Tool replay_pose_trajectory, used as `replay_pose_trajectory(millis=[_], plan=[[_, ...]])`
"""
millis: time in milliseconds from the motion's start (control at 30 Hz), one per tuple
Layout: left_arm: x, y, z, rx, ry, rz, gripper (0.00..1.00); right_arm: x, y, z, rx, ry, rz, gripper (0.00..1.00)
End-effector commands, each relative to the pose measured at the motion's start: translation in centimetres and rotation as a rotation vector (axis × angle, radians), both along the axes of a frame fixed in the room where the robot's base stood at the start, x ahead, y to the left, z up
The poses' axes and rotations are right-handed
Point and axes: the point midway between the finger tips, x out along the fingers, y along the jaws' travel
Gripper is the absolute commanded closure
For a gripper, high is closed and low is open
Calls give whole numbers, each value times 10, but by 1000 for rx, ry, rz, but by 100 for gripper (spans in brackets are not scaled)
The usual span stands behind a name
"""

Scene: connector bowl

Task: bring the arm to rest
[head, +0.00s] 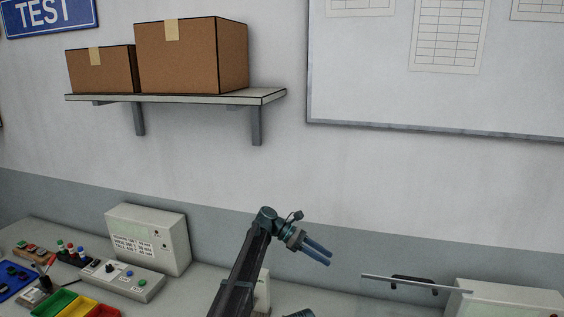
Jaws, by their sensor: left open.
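My left arm (241,272) rises from the bottom middle of the head view and bends to the right at its wrist. My left gripper (324,256) is at its end, with bluish fingers pointing right and slightly down. It is open, with nothing between the fingers, and is raised in front of the wall. My right gripper is not in view. No bowl or connector can be made out.
A bench runs along the bottom, with a white box (150,238), a control box (122,279) and coloured bins (55,303) at left. A thin flat bar (415,283) is at right. A shelf (180,97) holds two cartons above. The wall between is clear.

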Motion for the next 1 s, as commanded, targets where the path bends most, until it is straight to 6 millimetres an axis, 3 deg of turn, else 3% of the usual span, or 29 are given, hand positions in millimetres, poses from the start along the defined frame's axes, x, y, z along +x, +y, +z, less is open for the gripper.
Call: replay_pose_trajectory(millis=[267, 467, 567, 733, 1000], plan=[[-39, 33, -26, 75, -198, -50, 50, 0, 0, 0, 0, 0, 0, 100], [-84, 76, -56, 180, -429, -151, 50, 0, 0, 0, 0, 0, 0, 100], [-116, 109, -75, 261, -577, -246, 50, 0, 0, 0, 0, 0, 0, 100], [-186, 181, -106, 433, -854, -525, 50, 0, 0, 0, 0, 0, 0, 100], [-262, 268, -124, 609, -1066, -979, 50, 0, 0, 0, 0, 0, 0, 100]])
